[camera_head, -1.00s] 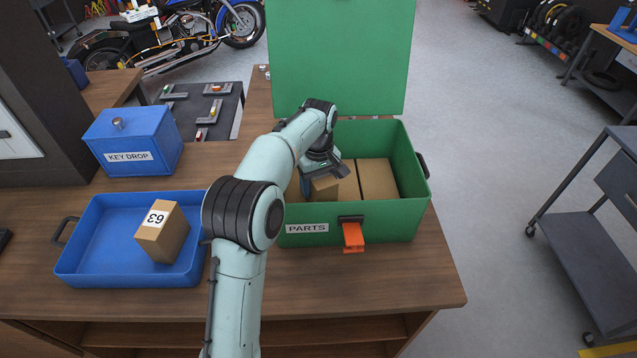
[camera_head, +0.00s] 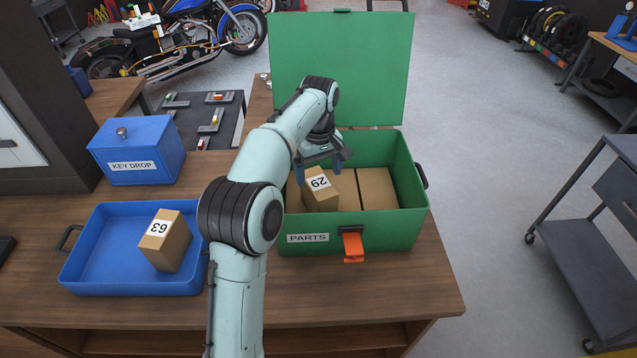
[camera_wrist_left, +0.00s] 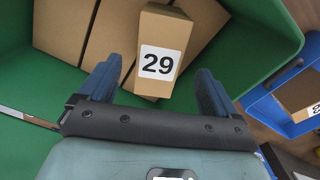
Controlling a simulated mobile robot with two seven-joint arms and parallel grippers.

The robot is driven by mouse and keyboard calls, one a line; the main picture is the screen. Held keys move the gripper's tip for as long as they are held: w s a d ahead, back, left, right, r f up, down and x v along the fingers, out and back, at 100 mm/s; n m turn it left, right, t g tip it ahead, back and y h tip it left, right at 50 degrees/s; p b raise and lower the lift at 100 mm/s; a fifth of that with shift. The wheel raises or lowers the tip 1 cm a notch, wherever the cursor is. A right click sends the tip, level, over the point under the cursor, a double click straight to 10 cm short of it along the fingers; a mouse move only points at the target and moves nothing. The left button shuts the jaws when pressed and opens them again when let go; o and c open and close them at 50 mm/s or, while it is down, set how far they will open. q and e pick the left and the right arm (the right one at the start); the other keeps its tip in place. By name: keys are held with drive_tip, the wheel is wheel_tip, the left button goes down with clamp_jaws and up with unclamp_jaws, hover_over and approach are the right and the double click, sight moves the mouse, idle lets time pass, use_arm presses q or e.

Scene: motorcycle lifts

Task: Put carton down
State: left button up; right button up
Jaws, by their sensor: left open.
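A brown carton labelled 29 (camera_head: 320,190) sits inside the green PARTS box (camera_head: 352,242), at its left front, beside and partly over larger plain cartons (camera_head: 376,188). It also shows in the left wrist view (camera_wrist_left: 160,52), between and just beyond the fingertips. My left gripper (camera_head: 322,167) is open above and behind this carton, and its blue fingers (camera_wrist_left: 158,88) hold nothing. Whether carton 29 rests flat is hard to tell. The right gripper is not in view.
A blue tray (camera_head: 100,284) to the left holds a carton labelled 63 (camera_head: 165,240). A blue KEY DROP box (camera_head: 136,150) stands behind it. The green box's lid (camera_head: 340,65) stands open at the back. The wooden tabletop (camera_head: 350,295) is clear in front.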

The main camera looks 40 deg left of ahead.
use_arm(q)
drive_tip(key=r, duration=0.2)
drive_tip(key=shift+w+r, duration=0.2)
drive_tip(key=shift+r, duration=0.15)
drive_tip(key=shift+s+r, duration=0.3)
drive_tip(key=shift+r, duration=0.3)
